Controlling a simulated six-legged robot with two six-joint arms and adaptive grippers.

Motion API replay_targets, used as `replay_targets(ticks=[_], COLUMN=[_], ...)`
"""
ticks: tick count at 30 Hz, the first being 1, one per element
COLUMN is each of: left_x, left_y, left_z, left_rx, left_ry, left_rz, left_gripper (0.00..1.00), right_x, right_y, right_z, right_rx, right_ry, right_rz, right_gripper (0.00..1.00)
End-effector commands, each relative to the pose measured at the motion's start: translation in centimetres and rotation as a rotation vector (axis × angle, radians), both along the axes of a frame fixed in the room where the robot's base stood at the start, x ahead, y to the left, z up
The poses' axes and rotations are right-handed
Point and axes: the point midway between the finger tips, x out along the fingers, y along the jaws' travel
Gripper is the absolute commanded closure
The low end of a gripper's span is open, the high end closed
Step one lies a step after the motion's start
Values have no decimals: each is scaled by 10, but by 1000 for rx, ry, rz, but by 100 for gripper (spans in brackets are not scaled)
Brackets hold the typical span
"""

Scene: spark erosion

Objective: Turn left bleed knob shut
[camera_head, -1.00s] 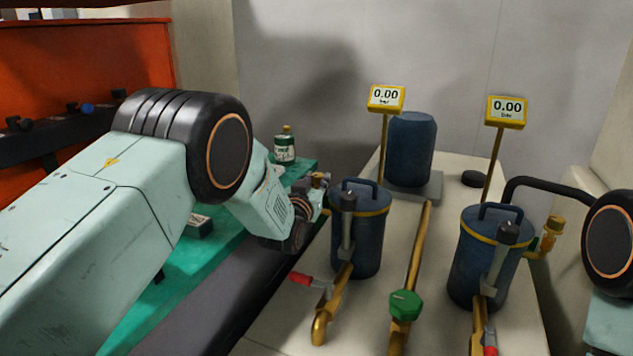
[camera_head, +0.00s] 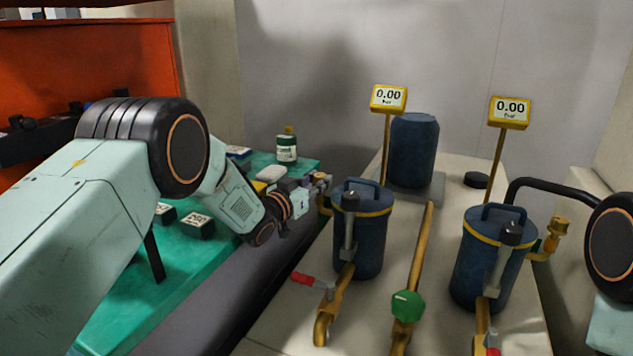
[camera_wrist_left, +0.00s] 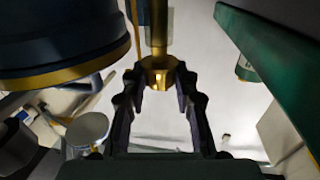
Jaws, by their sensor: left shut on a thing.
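The left bleed knob is brass and shows in the left wrist view (camera_wrist_left: 158,72), at the end of a brass stem beside the left blue canister (camera_wrist_left: 60,45). My left gripper (camera_wrist_left: 158,78) has its two dark fingers on either side of the knob and is shut on it. In the head view my left gripper (camera_head: 319,184) reaches the left side of the left canister (camera_head: 357,245), where it mostly hides the knob. My right gripper is out of view; only part of my right arm shows at the right edge.
The right canister (camera_head: 487,265) has a brass fitting (camera_head: 554,228) on its right. A green knob (camera_head: 407,305) sits on the middle brass pipe. A red-handled valve (camera_head: 305,280) stands before the left canister. Both gauges (camera_head: 388,98) (camera_head: 509,112) read 0.00. A green bench (camera_head: 195,265) holds a bottle (camera_head: 287,147).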

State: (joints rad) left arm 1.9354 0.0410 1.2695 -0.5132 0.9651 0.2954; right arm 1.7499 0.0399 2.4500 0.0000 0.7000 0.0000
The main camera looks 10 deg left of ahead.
Motion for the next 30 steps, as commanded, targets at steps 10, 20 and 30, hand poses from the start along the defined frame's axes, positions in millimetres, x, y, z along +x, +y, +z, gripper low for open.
replay_targets(ticks=[10, 20, 30], left_x=[0, 0, 0], left_y=[0, 0, 0], left_z=[1, 3, 59], left_rx=[1, 1, 1], left_ry=[-1, -1, -4], left_rz=[1, 1, 1], left_gripper=[48, 48, 48], right_x=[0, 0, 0], right_y=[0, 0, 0], right_z=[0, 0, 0], right_rx=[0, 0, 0], right_ry=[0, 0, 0], right_rz=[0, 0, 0], right_gripper=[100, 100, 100])
